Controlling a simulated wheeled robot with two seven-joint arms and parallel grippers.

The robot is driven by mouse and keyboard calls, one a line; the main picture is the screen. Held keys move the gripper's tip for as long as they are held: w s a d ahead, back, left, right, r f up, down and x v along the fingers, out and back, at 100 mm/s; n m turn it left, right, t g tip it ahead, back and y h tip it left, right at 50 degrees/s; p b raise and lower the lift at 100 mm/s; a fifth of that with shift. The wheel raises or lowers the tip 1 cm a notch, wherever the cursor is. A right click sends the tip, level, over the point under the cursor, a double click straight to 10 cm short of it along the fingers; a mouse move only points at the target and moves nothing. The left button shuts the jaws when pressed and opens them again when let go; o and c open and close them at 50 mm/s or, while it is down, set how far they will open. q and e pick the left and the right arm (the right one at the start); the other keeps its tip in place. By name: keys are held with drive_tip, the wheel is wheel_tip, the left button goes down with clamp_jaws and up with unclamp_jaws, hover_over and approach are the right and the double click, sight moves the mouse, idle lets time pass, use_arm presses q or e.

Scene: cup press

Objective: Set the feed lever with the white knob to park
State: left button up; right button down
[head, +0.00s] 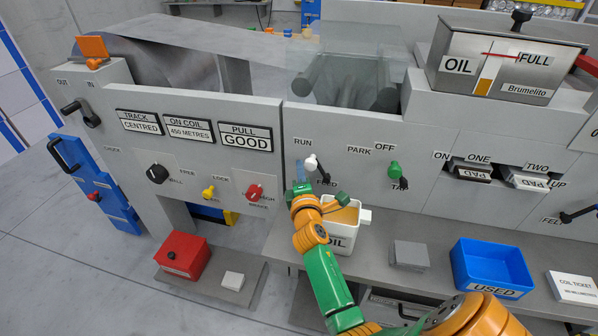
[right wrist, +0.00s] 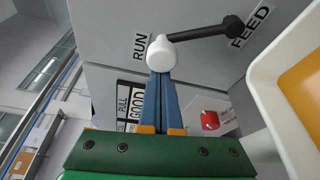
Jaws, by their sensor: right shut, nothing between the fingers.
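The feed lever's white knob (head: 310,162) is at the upper left end of a short black arm on the grey machine front. The knob stands just below the RUN label, with PARK farther right; the pivot is by FEED. In the right wrist view the knob (right wrist: 160,53) is at my fingertips and the black lever (right wrist: 195,34) runs right from it. My right gripper (right wrist: 161,76) is shut and empty, its blue fingers up against or very near the knob; contact is unclear. It also shows in the head view (head: 300,165). My left gripper is not in view.
A white OIL container (head: 340,232) stands close below the lever, right of my wrist. A lever with a green knob (head: 394,168) is farther right, near OFF. A grey block (head: 409,255) and a blue USED bin (head: 491,270) sit on the ledge.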

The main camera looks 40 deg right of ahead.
sight(315, 167)
drive_tip(key=shift+s+d+r+m+t+b, duration=0.25)
drive_tip(key=shift+s+d+m+b, duration=0.1)
drive_tip(key=shift+m, duration=0.3)
drive_tip(key=shift+s+d+r+m+t+b, duration=0.25)
drive_tip(key=shift+s+m, duration=0.1)
drive_tip(key=shift+m, duration=0.3)
drive_tip(key=shift+s+d+r+m+h+b, duration=0.15)
drive_tip(key=shift+s+d+r+m+h, duration=0.2)
drive_tip(key=shift+m, duration=0.25)
drive_tip(key=shift+s+d+r+m+h+b, duration=0.15)
drive_tip(key=shift+s+d+m, duration=0.1)
drive_tip(key=shift+s+m, duration=0.25)
drive_tip(key=shift+s+d+r+m+t, duration=0.15)
drive_tip(key=shift+s+d+m+t, duration=0.15)
drive_tip(key=shift+s+d+m, duration=0.75)
drive_tip(key=shift+s+d, duration=0.1)
drive_tip(key=shift+s, duration=0.05)
